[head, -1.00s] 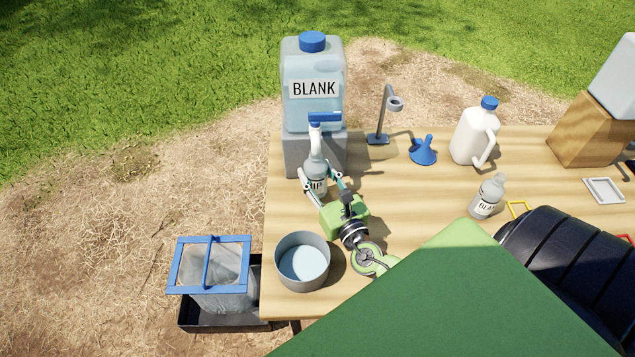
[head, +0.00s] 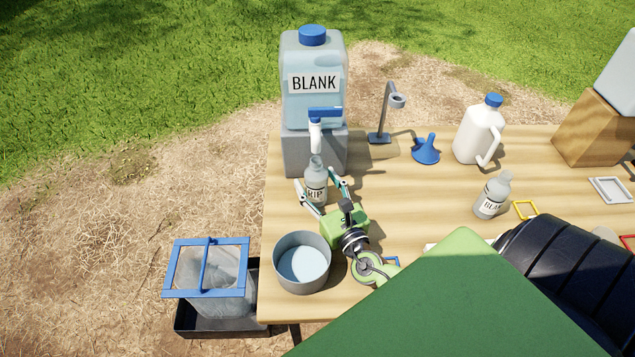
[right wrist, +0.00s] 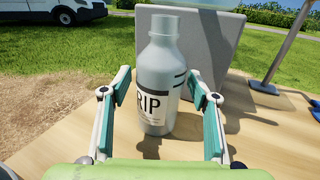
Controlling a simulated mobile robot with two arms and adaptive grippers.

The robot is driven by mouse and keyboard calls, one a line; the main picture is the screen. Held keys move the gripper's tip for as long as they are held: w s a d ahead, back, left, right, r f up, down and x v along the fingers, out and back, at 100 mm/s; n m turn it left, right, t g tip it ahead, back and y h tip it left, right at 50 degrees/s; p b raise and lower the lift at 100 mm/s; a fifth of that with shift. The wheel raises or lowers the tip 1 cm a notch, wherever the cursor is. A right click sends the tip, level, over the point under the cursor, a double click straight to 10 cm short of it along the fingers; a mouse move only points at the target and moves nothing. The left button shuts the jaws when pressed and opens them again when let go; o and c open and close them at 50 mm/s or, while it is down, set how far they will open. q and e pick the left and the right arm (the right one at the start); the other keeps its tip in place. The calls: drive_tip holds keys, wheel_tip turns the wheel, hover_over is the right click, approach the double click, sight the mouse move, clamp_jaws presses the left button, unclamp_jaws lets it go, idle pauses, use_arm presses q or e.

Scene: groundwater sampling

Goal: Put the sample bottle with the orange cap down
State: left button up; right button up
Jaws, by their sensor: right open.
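A clear grey sample bottle with a TRIP-like label (head: 316,186) stands upright on the table, below the blue-handled spout; it also shows in the right wrist view (right wrist: 157,80). No orange cap shows on it. My right gripper (head: 322,193) is open around this bottle, one finger on each side, with gaps showing in the right wrist view (right wrist: 160,112). A second bottle, with a BLANK-like label (head: 492,197), stands uncapped farther right. My left gripper is not in view.
The BLANK water container (head: 313,95) stands on a grey block (head: 300,155) behind the bottle. A grey bowl (head: 302,282) is close to my right gripper.

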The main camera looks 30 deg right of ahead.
sight(321, 189)
drive_tip(key=shift+r, duration=0.25)
drive_tip(key=s, duration=0.4)
drive_tip(key=s+a+b, duration=0.1)
drive_tip(key=s, duration=0.1)
drive_tip(key=shift+f, duration=0.2)
drive_tip(key=shift+s+r, duration=0.1)
drive_tip(key=shift+s, duration=0.6)
